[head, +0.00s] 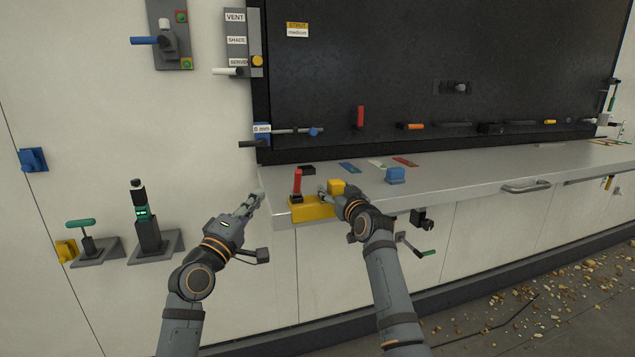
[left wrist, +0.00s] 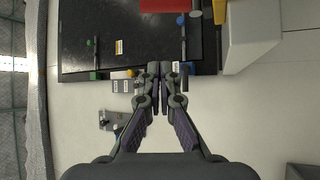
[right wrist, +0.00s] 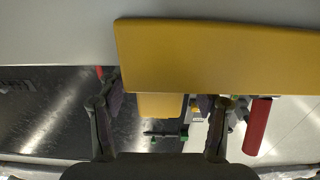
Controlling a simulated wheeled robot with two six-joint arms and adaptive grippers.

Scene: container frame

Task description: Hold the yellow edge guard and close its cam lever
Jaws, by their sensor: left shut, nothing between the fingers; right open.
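The yellow edge guard (head: 312,209) sits on the near left corner of the grey bench. Its red cam lever (head: 297,182) stands upright at the guard's left end; it also shows in the right wrist view (right wrist: 257,127) and at the top edge of the left wrist view (left wrist: 170,5). A yellow block (head: 336,186) rises from the guard's right part. My right gripper (head: 336,194) is open, its fingers on either side of the yellow block (right wrist: 160,105); contact cannot be told. My left gripper (head: 257,199) is shut and empty, left of the guard and lever.
The bench top (head: 460,174) carries a blue block (head: 395,175) and several flat coloured pieces right of the guard. A handle (head: 526,187) sticks out of the bench front. Levers on grey mounts (head: 150,243) stand at the lower left wall.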

